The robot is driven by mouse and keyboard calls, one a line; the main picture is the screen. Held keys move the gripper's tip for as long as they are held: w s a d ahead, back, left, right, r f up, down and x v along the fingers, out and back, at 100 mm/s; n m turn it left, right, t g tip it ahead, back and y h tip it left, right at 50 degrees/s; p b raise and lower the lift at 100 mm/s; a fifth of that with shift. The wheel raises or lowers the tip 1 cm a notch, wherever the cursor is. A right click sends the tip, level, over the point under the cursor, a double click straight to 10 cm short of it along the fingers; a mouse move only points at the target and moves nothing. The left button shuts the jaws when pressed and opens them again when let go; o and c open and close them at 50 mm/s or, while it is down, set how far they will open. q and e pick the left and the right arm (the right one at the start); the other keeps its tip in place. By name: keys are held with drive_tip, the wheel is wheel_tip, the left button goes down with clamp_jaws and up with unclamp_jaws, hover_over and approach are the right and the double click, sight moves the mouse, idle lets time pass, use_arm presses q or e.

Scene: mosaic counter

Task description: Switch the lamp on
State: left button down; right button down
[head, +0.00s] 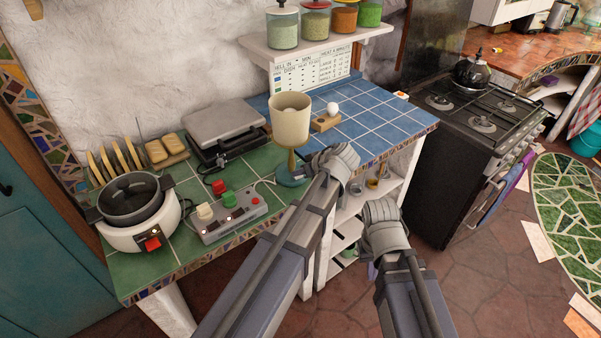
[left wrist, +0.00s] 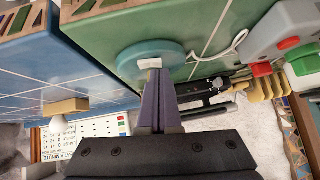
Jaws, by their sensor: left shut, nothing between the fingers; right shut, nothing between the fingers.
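The lamp (head: 290,118) has a cream shade on a brass-coloured stem and a round teal base. It stands upright at the front of the counter, where the green and blue tiles meet. In the left wrist view the teal base (left wrist: 131,59) shows with a small white block on it, which looks like the switch. My left gripper (head: 312,165) is shut and empty, just right of the lamp base. Its fingertips (left wrist: 151,70) are at the white block; I cannot tell whether they touch it. My right gripper (head: 380,207) is shut and empty in front of the counter, its fingertips mostly hidden.
A grey control box (head: 228,213) with coloured buttons and a cooker pot (head: 138,205) stand left of the lamp. A grill (head: 222,128) is behind. A wooden block with a white ball (head: 332,108) sits on the blue tiles. The stove (head: 460,130) is right.

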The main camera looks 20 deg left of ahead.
use_arm(q)
drive_tip(key=shift+f, duration=0.1)
idle(0.3)
drive_tip(key=shift+s+a+f+b, duration=0.1)
drive_tip(key=shift+s+f+b, duration=0.05)
drive_tip(key=shift+f+b, duration=0.25)
drive_tip(key=shift+r, duration=0.25)
drive_tip(key=shift+w+d, duration=0.35)
drive_tip(key=shift+w, duration=0.1)
drive_tip(key=shift+w+d+p, duration=0.2)
drive_tip(key=shift+w+p, duration=0.05)
drive_tip(key=shift+p, duration=0.05)
drive_tip(key=shift+r, duration=0.1)
drive_tip(key=shift+r, duration=0.15)
